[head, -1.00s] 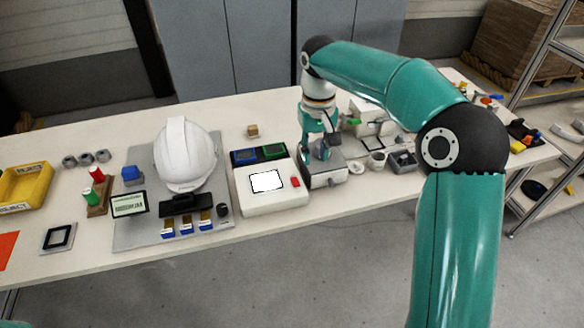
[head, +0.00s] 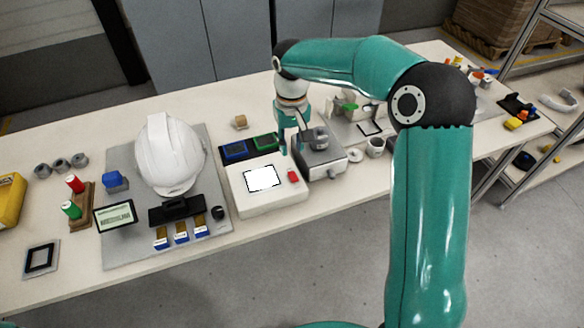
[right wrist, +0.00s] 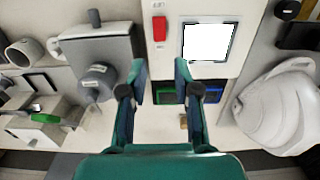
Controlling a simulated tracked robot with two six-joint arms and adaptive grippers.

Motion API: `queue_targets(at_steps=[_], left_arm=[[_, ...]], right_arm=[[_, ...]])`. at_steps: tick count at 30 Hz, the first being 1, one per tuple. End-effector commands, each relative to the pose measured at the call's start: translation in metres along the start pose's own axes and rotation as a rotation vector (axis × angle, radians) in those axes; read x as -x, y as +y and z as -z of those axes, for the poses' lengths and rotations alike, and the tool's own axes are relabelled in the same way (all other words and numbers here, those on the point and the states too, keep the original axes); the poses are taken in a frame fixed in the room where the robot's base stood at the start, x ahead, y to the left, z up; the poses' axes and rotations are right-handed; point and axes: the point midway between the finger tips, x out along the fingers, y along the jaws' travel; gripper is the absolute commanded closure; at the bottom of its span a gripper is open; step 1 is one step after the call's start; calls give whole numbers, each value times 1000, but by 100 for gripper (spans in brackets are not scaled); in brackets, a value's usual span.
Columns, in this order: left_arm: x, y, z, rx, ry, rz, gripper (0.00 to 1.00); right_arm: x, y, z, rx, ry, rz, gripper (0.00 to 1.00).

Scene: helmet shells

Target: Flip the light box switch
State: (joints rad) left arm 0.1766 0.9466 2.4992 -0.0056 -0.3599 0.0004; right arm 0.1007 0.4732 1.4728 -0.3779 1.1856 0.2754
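The light box (head: 270,203) is a low white box on the table with a bright white panel (head: 262,179). Its red switch (head: 293,176) sits on the top, right of the panel. In the right wrist view, the switch (right wrist: 159,28) is ahead of my fingers, near the top. My right gripper (head: 291,147) points down behind the switch, between the light box and the grey device. In the right wrist view, the gripper (right wrist: 159,80) has its two fingers apart with nothing between them. It does not appear to touch the switch. My left gripper is out of view.
A grey device (head: 318,155) stands close right of the light box. Blue (head: 235,150) and green (head: 264,142) bins lie behind it. A white helmet (head: 168,158) on a grey mat stands left. A white cup (head: 376,147) is farther right.

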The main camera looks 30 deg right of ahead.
Motion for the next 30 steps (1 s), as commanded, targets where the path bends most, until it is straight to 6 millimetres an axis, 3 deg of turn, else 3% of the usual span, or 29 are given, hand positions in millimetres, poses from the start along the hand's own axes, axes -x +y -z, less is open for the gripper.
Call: queue_targets(at_steps=[6, 12, 18, 27, 30], left_arm=[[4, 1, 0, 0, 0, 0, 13], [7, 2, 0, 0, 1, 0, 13], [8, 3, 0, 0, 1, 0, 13], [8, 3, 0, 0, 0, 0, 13], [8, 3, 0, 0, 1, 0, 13]], right_arm=[[-48, 1, -2, -2, -5, 0, 69], [-81, 1, -1, -4, -4, 1, 69], [-97, 1, -1, -2, -1, 1, 69], [-99, 1, -1, -3, 0, 1, 69], [-99, 1, -1, -3, 1, 1, 82]])
